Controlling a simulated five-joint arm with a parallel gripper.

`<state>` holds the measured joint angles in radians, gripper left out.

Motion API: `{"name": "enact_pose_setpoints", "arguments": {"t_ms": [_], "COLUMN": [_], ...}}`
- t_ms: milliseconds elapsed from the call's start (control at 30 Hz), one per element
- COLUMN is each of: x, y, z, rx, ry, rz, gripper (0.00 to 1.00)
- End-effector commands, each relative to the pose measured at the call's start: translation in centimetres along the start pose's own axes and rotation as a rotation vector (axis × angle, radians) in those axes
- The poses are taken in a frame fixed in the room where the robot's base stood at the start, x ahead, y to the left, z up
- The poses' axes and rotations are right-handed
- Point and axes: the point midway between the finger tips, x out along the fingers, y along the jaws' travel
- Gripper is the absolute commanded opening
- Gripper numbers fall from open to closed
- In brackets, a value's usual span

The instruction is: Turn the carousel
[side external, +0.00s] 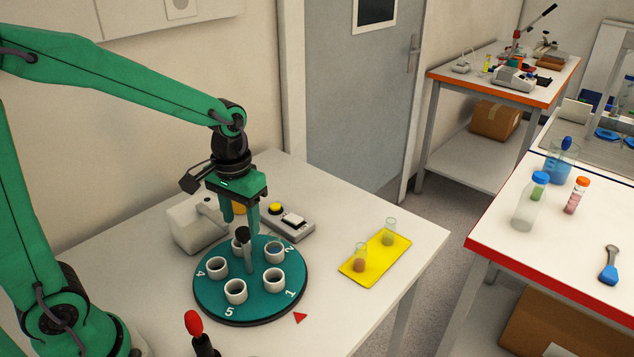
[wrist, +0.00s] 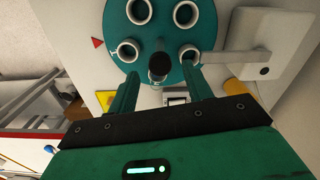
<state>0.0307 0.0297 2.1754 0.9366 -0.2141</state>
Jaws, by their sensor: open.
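The carousel (side external: 216,295) is a round teal disc on the near table, with several white cups and white numbers around its edge. A red triangle (side external: 300,317) lies on the table beside the number 1. A grey post with a black knob (side external: 242,234) rises from the middle of the disc; the knob also shows in the wrist view (wrist: 158,65). My gripper (side external: 240,219) is open and points down above the disc's centre. In the wrist view its fingertips (wrist: 160,78) lie on either side of the knob, apart from it. Whether they reach its height is unclear.
A white device (side external: 190,227) with an arm reaching over the disc stands behind it. A yellow mat (side external: 392,256) with two vials lies right. A red-tipped tool (side external: 194,325) stands in front.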

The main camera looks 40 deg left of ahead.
Motion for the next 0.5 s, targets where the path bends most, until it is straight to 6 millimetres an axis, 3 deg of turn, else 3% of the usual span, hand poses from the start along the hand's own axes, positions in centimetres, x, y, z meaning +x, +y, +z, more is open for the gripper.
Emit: {"name": "enact_pose_setpoints", "arguments": {"t_ms": [200,500], "x": [2.1,2.7], "y": [0.0,0.0], "z": [0.0,0.0], "rx": [0.0,0.0], "ry": [-0.002,0.0], "rz": [0.0,0.0], "gripper": [0.5,0.5]}}
